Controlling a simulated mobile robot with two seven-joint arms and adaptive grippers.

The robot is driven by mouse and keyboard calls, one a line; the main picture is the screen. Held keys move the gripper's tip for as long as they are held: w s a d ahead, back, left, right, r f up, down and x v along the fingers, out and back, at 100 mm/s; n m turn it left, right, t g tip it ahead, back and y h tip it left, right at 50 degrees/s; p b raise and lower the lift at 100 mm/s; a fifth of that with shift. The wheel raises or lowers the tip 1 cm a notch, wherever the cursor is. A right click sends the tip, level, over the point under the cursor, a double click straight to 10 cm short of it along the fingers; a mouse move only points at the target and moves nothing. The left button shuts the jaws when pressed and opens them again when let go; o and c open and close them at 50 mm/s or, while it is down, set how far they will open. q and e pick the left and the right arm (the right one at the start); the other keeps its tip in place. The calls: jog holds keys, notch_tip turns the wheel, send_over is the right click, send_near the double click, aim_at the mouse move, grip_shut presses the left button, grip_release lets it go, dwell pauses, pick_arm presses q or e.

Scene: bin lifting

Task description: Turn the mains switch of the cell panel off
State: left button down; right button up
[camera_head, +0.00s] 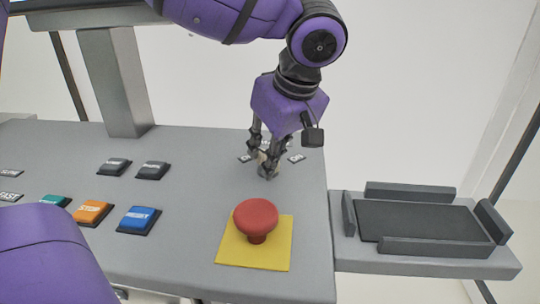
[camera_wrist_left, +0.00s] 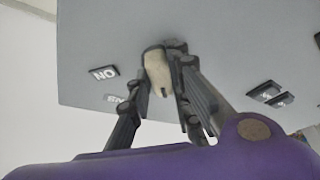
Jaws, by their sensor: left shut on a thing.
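The mains switch, a cream-coloured knob (camera_wrist_left: 156,66), sits on the grey cell panel (camera_head: 190,205) near its right back part. My left gripper (camera_head: 262,166) points down at the knob and is shut on it, one finger on each side, as the left wrist view shows. In the head view the fingers hide most of the knob. A dark ON label (camera_wrist_left: 104,73) lies beside the knob in the left wrist view, and more small labels lie around it. My right gripper is not in view.
A red mushroom button (camera_head: 256,217) on a yellow plate (camera_head: 225,250) stands in front of the gripper. Blue (camera_head: 139,218) and orange (camera_head: 92,211) buttons lie to the left, with two dark buttons behind. A dark tray (camera_head: 420,220) stands right of the panel.

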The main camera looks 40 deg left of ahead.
pick_arm(q)
jog(key=shift+n, duration=0.3)
dwell(0.4)
jog(key=c, duration=1.6)
grip_release()
jog(key=v, duration=1.2)
jog(key=shift+w, duration=0.1)
jog(key=shift+f, duration=0.1)
